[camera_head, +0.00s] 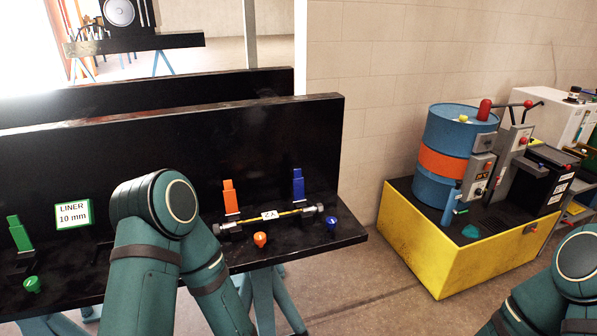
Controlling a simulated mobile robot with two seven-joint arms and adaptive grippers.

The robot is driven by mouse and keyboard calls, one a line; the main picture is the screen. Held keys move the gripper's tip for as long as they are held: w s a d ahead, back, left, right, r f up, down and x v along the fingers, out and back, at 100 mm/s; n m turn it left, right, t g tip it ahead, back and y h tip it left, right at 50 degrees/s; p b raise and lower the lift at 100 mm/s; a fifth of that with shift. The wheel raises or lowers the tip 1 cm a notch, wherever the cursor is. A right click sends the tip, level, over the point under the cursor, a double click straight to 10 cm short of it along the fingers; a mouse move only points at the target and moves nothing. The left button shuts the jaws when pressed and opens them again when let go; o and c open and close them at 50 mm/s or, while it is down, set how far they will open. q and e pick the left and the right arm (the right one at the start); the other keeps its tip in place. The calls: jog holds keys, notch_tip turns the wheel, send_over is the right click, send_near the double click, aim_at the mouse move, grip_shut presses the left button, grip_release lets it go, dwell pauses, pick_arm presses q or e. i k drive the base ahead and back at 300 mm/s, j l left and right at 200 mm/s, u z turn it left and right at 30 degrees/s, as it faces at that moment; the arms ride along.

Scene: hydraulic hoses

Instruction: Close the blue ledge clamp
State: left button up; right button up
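The blue ledge clamp (298,184) is at the right part of the black ledge (335,236). Its blue lever stands upright, so the clamp looks open. A short yellow hose (292,213) with metal end fittings and a white tag lies on the ledge in front of the blue clamp and the orange clamp (231,198). A blue knob (332,223) sits at the ledge's front edge, near the hose's right end. My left arm rises in front of the ledge and bends back down out of the picture. My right arm is at the lower right. Neither gripper shows.
An orange knob (260,240) sits at the ledge's front edge. A green clamp (20,233), a green knob (33,284) and a "LINER 10 mm" sign (73,214) are at the left. A yellow-sided platform (455,262) with a blue drum (450,135) stands right, across some open floor.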

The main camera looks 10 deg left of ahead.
aim_at(297, 181)
jog(key=i+l, duration=0.5)
jog(key=l, duration=0.15)
jog(key=i+l, duration=0.45)
jog(key=l, duration=0.15)
jog(key=j, duration=0.55)
